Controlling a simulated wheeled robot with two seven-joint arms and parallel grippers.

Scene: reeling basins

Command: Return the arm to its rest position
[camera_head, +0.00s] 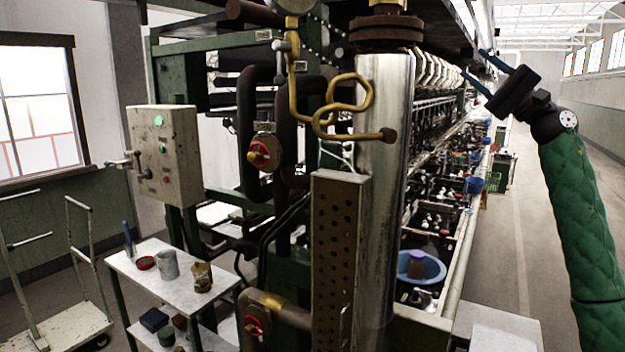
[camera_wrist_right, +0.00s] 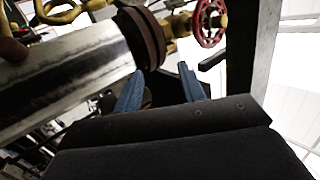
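My right arm (camera_head: 575,200), in a green quilted sleeve, comes up from the lower right in the head view. My right gripper (camera_head: 473,62) is raised at the upper right, pointing up and left. Its two blue fingers are apart with nothing between them. They also show apart and empty in the right wrist view (camera_wrist_right: 160,68). A steel column's dark flange (camera_wrist_right: 143,45) appears behind the fingers there; contact is not evident. My left arm and gripper are not in the head view.
The steel column (camera_head: 383,200) and reeling machine fill the middle. A blue basin (camera_head: 433,268) sits on the machine's bench. A grey control box (camera_head: 165,155), a small white table (camera_head: 170,265) and a trolley (camera_head: 70,325) stand left. The aisle (camera_head: 530,220) at right looks clear.

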